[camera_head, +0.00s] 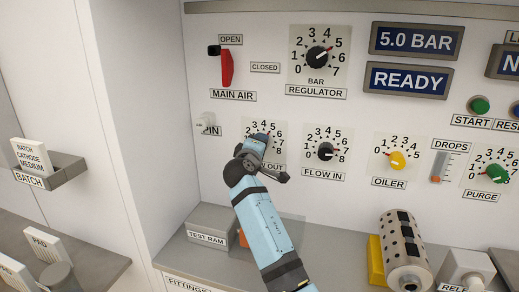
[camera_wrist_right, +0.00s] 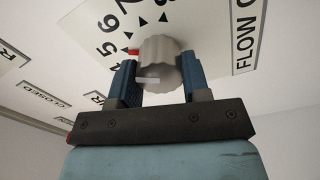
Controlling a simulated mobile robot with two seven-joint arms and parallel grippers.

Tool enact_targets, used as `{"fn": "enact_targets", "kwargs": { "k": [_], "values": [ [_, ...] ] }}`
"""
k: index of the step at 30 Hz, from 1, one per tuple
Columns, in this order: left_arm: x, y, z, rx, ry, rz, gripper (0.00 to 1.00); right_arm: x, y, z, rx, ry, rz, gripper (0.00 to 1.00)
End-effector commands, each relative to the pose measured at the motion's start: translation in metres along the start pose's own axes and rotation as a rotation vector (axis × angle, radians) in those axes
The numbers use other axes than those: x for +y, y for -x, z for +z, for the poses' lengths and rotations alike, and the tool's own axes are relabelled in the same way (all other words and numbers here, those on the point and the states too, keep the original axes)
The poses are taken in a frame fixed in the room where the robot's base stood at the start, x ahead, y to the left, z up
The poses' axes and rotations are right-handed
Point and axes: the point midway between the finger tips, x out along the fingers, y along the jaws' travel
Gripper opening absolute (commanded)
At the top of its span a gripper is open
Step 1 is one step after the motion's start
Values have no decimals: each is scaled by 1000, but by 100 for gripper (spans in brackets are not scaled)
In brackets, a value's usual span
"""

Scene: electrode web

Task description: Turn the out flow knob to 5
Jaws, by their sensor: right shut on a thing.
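The flow out knob (camera_wrist_right: 165,62) is a grey ribbed round knob, seen close in the right wrist view. My right gripper (camera_wrist_right: 158,80) has a finger on each side of it and is shut on it. The label below shows only in part. My left gripper is not in view.
The flow in knob (camera_head: 325,152) is close on the right, the regulator knob (camera_head: 318,57) above. The red main air lever (camera_head: 227,68) and a small PIN part (camera_head: 200,122) are to the left. A shelf (camera_head: 187,258) with a test ram box lies below.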

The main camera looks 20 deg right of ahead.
Motion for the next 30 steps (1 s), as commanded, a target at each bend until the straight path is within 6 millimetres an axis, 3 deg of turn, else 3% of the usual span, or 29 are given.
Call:
{"fn": "enact_targets", "kwargs": {
  "k": [14,15,18,30],
  "values": [
    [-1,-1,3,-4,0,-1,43,-2,0,0,-1,-13,-4,20],
    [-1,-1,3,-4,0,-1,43,-2,0,0,-1,-13,-4,48],
    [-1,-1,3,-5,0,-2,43,-2,0,0,-1,-13,-3,69],
    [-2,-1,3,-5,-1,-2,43,0,0,0,0,-13,-1,69]
  ]
}}
